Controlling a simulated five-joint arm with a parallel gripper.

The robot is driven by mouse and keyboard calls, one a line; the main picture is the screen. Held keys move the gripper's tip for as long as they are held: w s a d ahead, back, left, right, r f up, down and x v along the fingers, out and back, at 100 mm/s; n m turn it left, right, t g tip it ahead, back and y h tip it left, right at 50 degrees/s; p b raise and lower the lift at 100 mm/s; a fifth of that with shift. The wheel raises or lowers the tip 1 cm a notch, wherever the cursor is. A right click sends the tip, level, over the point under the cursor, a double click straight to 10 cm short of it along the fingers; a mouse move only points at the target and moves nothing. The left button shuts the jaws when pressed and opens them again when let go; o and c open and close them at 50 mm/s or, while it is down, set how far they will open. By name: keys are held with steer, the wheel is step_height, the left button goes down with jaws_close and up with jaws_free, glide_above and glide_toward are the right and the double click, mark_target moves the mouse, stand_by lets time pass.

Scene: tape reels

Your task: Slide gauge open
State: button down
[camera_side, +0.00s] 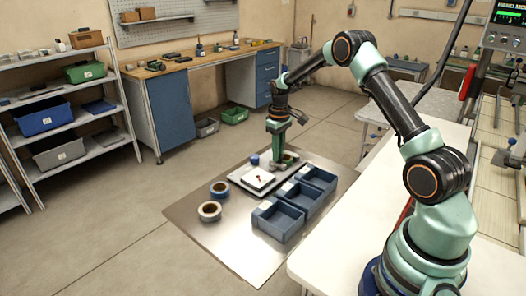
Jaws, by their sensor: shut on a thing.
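A flat pale gauge (240,177) lies on the metal sheet, with a white square plate (258,177) on it. My gripper (278,160) reaches down at the far right end of the gauge. It is shut on a small part there, which looks like the gauge's slide; the fingers largely hide it. How far the slide is open cannot be told at this size. A small blue round thing (254,159) is just behind the gauge.
Three blue open bins stand in a row right of the gauge: near (278,222), middle (300,198) and far (318,178). They are close to the gauge. The metal sheet (245,255) is bare at the front. A white table (340,245) edges the right side.

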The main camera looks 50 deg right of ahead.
stand_by(0.9)
steer(key=shift+a, duration=1.45)
steer(key=c, duration=0.8)
jaws_free()
step_height(320, 180, up, 12)
steer(key=shift+r, duration=0.1)
